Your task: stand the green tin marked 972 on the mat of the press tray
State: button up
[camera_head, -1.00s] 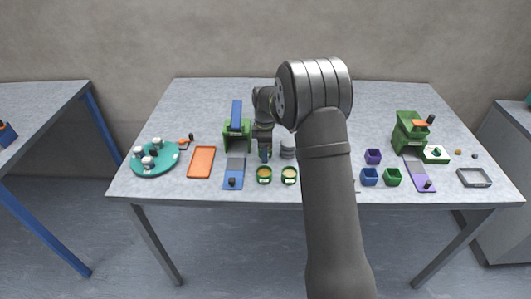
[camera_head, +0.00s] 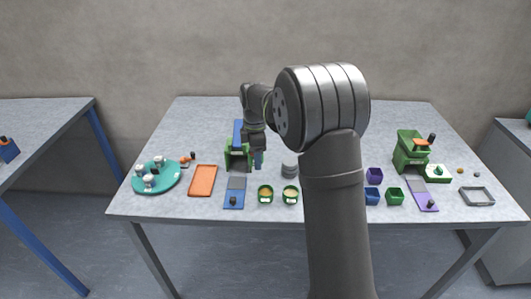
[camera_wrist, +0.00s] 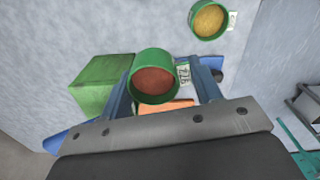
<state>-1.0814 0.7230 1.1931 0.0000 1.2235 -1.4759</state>
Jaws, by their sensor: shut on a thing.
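My gripper (camera_wrist: 160,88) is shut on a green tin (camera_wrist: 146,93) of red-brown powder, held upright or nearly so between the two fingers. Its white label (camera_wrist: 184,74) is turned sideways and seems to read 972. In the head view my gripper (camera_head: 257,160) is beside the green press with a blue lever (camera_head: 237,134); I cannot make out the held tin there. A blue tray (camera_head: 233,203) with a grey mat (camera_head: 236,183) runs forward from this press. The press's green block (camera_wrist: 98,85) shows left of the tin in the wrist view.
Two green tins (camera_head: 265,194) (camera_head: 291,194) stand right of the blue tray; one with yellow powder (camera_wrist: 208,18) shows in the wrist view. An orange tray (camera_head: 203,181) and teal round tray (camera_head: 168,184) lie left. A grey cylinder (camera_head: 290,170) stands right of my gripper. Another press (camera_head: 408,155) is far right.

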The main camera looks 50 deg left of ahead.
send_over(237, 184)
jog(key=f, duration=0.1)
jog(key=shift+f, duration=3.1)
jog(key=shift+f, duration=0.45)
jog(key=o, duration=1.4)
jog(key=shift+o, duration=0.2)
